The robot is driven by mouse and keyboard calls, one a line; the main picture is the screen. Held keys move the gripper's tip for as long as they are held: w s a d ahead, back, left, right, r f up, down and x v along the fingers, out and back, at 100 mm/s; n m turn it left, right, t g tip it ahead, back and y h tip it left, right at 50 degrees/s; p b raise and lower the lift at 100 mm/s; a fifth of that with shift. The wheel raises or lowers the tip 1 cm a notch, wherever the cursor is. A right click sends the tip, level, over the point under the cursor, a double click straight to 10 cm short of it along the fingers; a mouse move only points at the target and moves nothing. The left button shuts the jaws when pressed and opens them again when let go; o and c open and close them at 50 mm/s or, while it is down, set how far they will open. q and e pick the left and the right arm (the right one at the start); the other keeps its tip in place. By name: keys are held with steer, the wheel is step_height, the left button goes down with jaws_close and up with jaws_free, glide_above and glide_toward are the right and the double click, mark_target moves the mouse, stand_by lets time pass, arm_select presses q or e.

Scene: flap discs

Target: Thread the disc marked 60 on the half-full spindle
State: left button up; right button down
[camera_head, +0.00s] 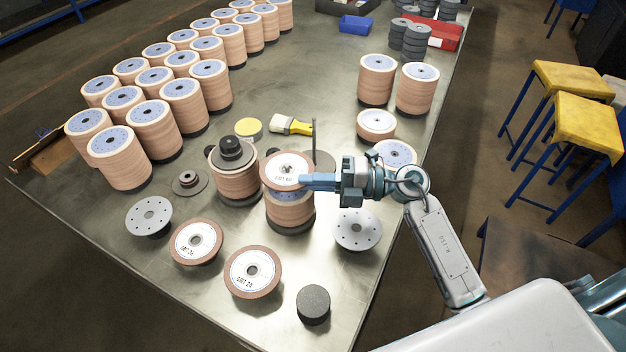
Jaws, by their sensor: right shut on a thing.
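My right gripper (306,181) comes in from the right and is shut on the right edge of a brown-rimmed disc with a white face (287,165). The small print on the disc seems to read 60. The disc is roughly level, over a stack of tan discs with a bluish top (289,214). I cannot tell whether it touches the stack or whether a spindle passes through its hole. My left gripper is not in view.
Two white-faced discs (196,242) (252,271) and grey perforated plates (149,215) (357,230) lie in front. A dark-capped stack (237,182) stands left. A brush (291,125) lies behind. Rows of tan stacks (154,129) fill the back left. A black cylinder (313,304) is near the front edge.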

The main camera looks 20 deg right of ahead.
steer(key=shift+f, duration=0.1)
steer(key=shift+f+b, duration=1.05)
steer(key=shift+f, duration=0.35)
steer(key=c, duration=1.5)
jaws_free()
steer(key=shift+r, duration=0.1)
steer(key=shift+s, duration=0.1)
steer(key=shift+f, duration=0.25)
steer(key=shift+d, duration=0.15)
